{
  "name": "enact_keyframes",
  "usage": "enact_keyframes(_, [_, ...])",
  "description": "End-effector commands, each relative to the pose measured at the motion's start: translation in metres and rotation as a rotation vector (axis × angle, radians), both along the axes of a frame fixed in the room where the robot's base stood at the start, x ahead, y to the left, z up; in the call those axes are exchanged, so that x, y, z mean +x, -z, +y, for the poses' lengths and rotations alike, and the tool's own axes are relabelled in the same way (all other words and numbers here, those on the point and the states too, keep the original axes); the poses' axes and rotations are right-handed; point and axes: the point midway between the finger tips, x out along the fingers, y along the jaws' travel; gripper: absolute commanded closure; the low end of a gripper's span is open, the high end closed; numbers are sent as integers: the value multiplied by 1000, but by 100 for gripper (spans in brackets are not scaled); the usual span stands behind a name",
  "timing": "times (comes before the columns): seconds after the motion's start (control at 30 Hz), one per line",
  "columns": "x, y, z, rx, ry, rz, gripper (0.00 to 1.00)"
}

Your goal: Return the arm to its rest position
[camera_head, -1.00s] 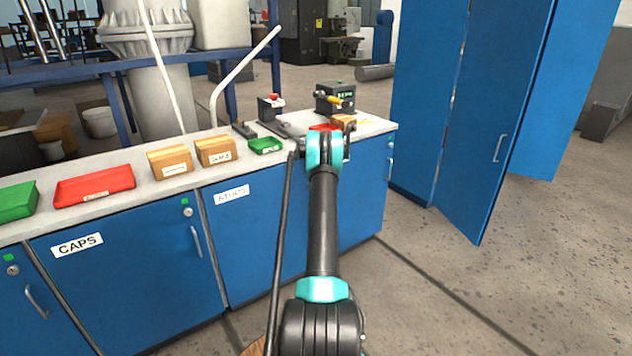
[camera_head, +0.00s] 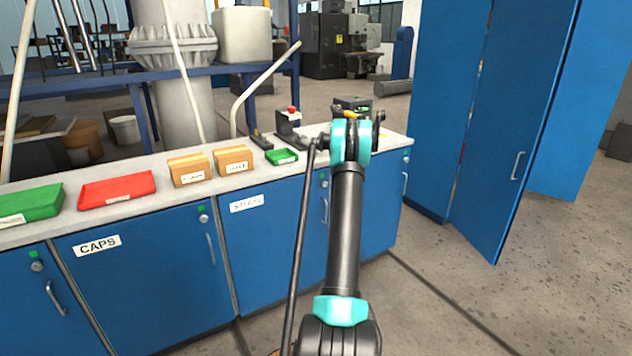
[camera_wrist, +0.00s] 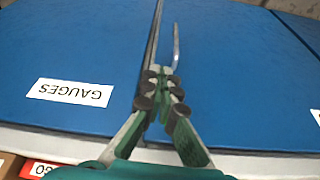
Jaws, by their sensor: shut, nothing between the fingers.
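My arm (camera_head: 346,230) rises in the lower middle of the head view, its upper teal joint overlapping the right end of the workbench (camera_head: 225,189). My gripper (camera_wrist: 162,88) shows in the wrist view. Its green and grey fingers meet at their dark pads, with nothing between them. The gripper cannot be made out in the head view, where my arm's joints hide part of the bench.
A green tray (camera_head: 32,203), a red tray (camera_head: 117,190), cardboard boxes (camera_head: 188,170) and a small green tray (camera_head: 282,157) stand on the bench. A tall blue cabinet (camera_head: 505,120) stands at the right. The floor between it and my arm is open.

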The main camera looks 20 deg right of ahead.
Motion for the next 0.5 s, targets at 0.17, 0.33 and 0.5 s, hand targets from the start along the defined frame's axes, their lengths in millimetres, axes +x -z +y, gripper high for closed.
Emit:
enact_keyframes(0.17, [-1, -3, 1, 0, 0, 0, 100])
enact_keyframes(0.33, [-8, -19, 30, -1, -2, 3, 100])
enact_keyframes(0.5, [-30, -49, 94, 0, -2, 6, 100])
